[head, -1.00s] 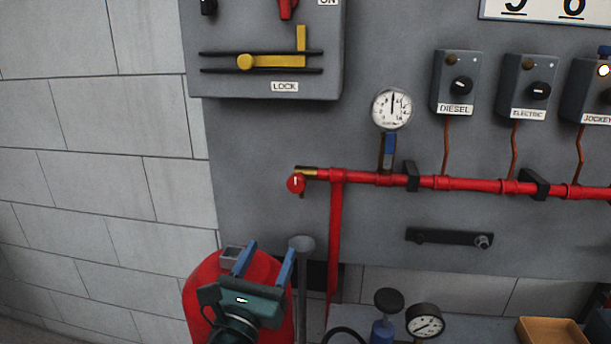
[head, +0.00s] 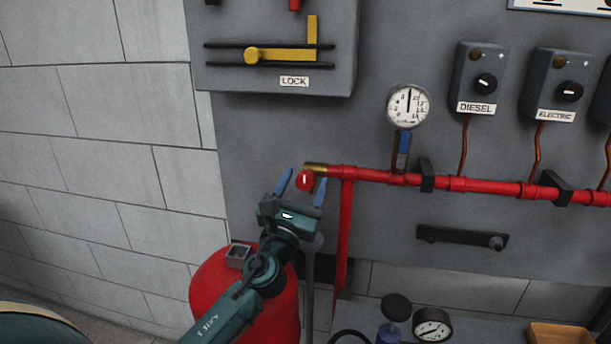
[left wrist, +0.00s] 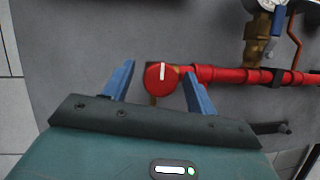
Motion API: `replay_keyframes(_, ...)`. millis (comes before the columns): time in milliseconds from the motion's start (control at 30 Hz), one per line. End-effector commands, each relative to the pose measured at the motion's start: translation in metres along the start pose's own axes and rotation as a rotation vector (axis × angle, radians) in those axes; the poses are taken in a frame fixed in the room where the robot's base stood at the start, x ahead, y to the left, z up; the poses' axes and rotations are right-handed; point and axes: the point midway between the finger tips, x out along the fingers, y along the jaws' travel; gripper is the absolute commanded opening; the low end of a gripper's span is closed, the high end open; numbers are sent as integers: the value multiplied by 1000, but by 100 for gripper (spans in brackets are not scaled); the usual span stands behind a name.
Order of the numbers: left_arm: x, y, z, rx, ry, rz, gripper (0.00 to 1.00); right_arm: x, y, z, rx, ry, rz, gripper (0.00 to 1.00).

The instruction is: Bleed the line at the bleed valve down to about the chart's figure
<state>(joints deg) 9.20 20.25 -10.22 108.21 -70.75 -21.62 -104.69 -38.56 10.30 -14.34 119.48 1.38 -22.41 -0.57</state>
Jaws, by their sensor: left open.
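The bleed valve is a red round knob (head: 305,180) with a white mark, on a brass fitting at the left end of the red pipe. It also shows in the left wrist view (left wrist: 160,78), its white mark near upright. My left gripper (head: 303,184) is open, its blue fingers on either side of the knob; whether they touch it I cannot tell. In the left wrist view the knob lies between the fingertips, closer to the right one. A white dial gauge (head: 408,106) stands on the pipe, its needle pointing about straight up. My right gripper is not in view.
The red pipe (head: 480,186) runs right along the grey panel, held by black brackets. A red tank (head: 215,290) stands below my left arm. Diesel (head: 480,80) and electric (head: 562,90) boxes and a lock-lever cabinet (head: 330,80) are above. A second gauge (head: 432,326) is low right.

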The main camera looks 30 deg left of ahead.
Motion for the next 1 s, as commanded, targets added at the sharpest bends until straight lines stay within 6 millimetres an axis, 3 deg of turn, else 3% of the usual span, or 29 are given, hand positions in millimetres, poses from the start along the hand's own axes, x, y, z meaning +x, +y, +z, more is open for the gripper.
replay_keyframes(133, 10, 0, 0, 0, 0, -1, 57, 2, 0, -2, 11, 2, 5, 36)
replay_keyframes(433, 12, 0, 0, -1, 0, -1, 57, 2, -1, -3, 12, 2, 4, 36)
replay_keyframes(1000, 11, 0, 0, -1, 0, -1, 13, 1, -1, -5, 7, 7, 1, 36)
